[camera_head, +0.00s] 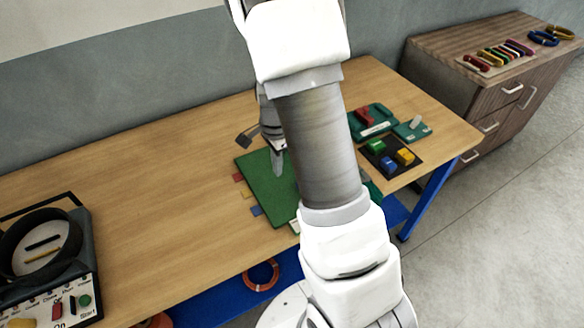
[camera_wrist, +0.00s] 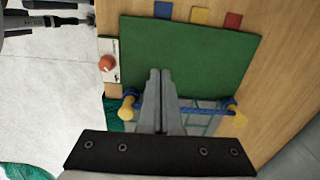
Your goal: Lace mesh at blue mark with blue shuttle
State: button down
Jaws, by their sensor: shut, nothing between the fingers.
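My gripper (camera_head: 278,168) points down over the green board (camera_head: 254,186) on the wooden table. In the wrist view its two fingers (camera_wrist: 160,76) are shut together with nothing between them, and the tips overlap the near edge of the green board (camera_wrist: 190,52). A blue mark (camera_wrist: 163,9) sits at the board's far edge in the wrist view, beside a yellow and a red one. The blue mark (camera_head: 256,211) also shows in the head view. A net with blue cord (camera_wrist: 195,118) spans two yellow pegs, partly hidden by my fingers. I cannot pick out the blue shuttle for certain.
A dark mat (camera_head: 375,150) with green, blue and yellow blocks lies at the table's right. Teal trays (camera_head: 412,132) stand behind it. A red button (camera_wrist: 107,63) sits beside the board. A wooden cabinet (camera_head: 470,50) bears several coloured pieces. The table's left middle is clear.

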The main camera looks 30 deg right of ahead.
aim_at(281, 197)
jog(key=f, duration=1.1)
jog(key=shift+d, duration=0.3)
jog(key=shift+d+r+p, duration=0.25)
jog(key=shift+d+p, duration=0.25)
jog(key=shift+d, duration=1.4)
jog(key=shift+f, duration=0.1)
jog(key=shift+w+d, duration=0.1)
jog(key=shift+d, duration=0.25)
jog(key=d+b, duration=0.1)
jog(key=d, duration=0.2)
jog(key=shift+d, duration=0.15)
